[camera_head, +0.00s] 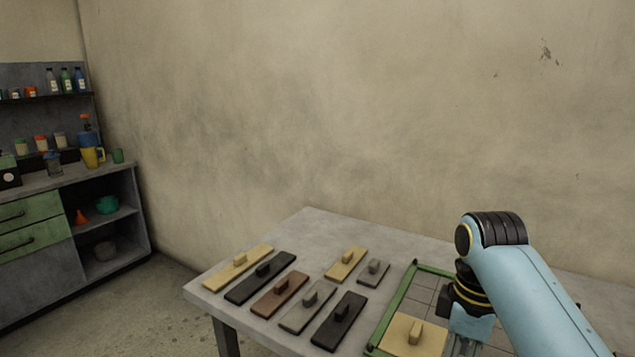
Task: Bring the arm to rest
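My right arm (530,295), light blue with a black joint, comes in from the lower right and bends down over the green-rimmed tray. The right gripper (465,345) points down at the bottom edge of the view, beside a cream square piece with a small handle (404,342). Its fingertips are cut off, so I cannot tell whether it is open or shut. My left gripper is not in view.
The grey table (318,222) bears several flat handled pieces, among them a black one (338,322) and a brown one (279,296), left of the tray (396,301). A wall stands behind. A cabinet with shelves (70,215) stands far left.

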